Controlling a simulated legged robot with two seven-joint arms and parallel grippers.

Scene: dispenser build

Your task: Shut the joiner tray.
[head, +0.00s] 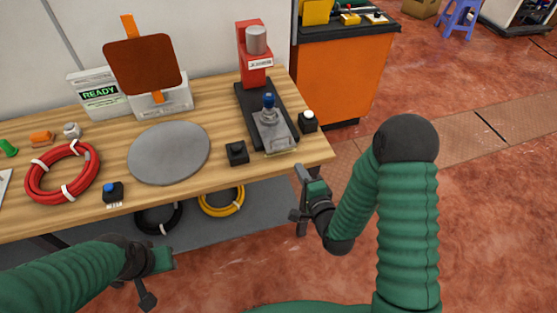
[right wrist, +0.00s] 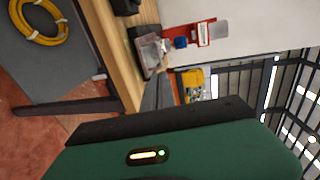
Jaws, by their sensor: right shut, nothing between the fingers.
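The joiner is a red upright unit (head: 252,50) with a grey cylinder and a white label, at the back of a black base (head: 245,97) on the bench's right part. Its grey tray (head: 278,138) is out toward the front end of the base, away from the red head. A grey part with a blue top (head: 268,108) stands on the tray. The tray also shows in the right wrist view (right wrist: 150,54). My right gripper (head: 302,200) is shut and empty, off the bench's front right corner, apart from the tray. My left gripper (head: 150,280) is in front of the bench; its jaw opening is unclear.
A black button box (head: 237,153) stands left of the tray and another with a white button (head: 308,121) stands right. A grey disc (head: 168,153), red hose coil (head: 62,172) and READY sign (head: 99,94) are farther left. An orange cabinet (head: 335,75) stands behind right.

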